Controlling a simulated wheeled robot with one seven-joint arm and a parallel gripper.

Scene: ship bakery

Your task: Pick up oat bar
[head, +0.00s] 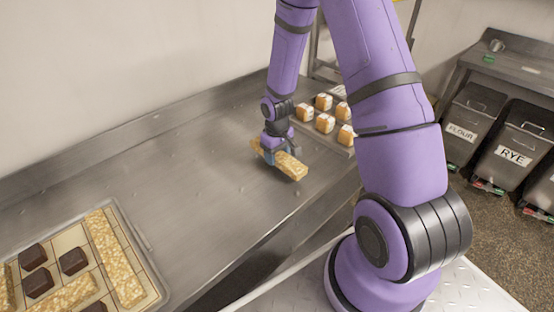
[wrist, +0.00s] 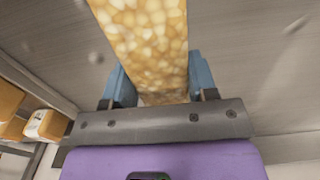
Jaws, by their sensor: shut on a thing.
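A long, pale golden oat bar (head: 291,165) is in my gripper (head: 279,157) over the middle of the steel counter in the head view. My gripper is shut on it across its width, and the bar sticks out on both sides of the jaws. In the wrist view the oat bar (wrist: 145,40) runs up from between the two blue fingers (wrist: 158,90) to the top edge. I cannot tell whether the bar touches the counter. More oat bars (head: 116,258) lie in a tray (head: 152,262) at the lower left.
Dark brown pieces (head: 73,261) share the lower-left tray. Several orange-and-white cakes (head: 325,123) stand on a tray behind my gripper, close by. The steel counter (head: 190,165) is clear between the trays. FLOUR (head: 461,133) and RYE (head: 514,155) bins stand at the right.

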